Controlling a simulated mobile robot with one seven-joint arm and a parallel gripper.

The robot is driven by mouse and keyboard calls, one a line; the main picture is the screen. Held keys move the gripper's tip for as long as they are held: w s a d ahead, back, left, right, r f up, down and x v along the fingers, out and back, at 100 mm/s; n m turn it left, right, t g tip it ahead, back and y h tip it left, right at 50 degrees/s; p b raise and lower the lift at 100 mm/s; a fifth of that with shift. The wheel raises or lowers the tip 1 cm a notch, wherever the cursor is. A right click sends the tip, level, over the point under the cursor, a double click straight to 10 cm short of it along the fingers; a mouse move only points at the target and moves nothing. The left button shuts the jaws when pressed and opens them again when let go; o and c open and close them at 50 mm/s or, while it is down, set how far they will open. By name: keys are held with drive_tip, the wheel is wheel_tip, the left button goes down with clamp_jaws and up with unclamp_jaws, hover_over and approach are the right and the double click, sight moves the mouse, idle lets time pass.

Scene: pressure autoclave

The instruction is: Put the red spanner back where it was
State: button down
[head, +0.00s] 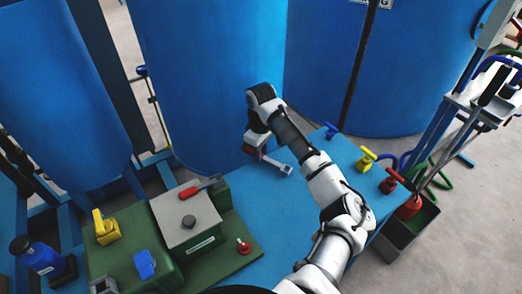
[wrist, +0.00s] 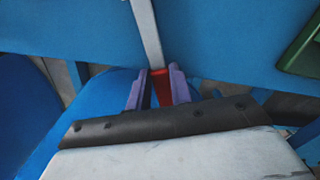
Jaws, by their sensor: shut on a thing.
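My gripper (head: 258,150) is beside the big blue tank, above the blue deck. In the wrist view its two purple fingers (wrist: 160,88) are shut on the red part of the red spanner (wrist: 162,90). A pale grey shaft (wrist: 148,30) runs from the red part away from the fingers. In the head view a bit of the spanner's red (head: 247,150) shows at the fingers.
The grey-topped box (head: 180,220) stands on a green base at the left. Yellow (head: 365,160) and red (head: 390,180) valve handles stand at the deck's right edge. A tool stand (head: 470,100) is at the far right. Blue tanks (head: 210,70) close off the back.

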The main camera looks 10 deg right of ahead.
drive_tip(key=shift+f, duration=0.55)
idle(0.4)
drive_tip(key=c, duration=1.2)
unclamp_jaws()
drive_tip(key=shift+o, duration=0.2)
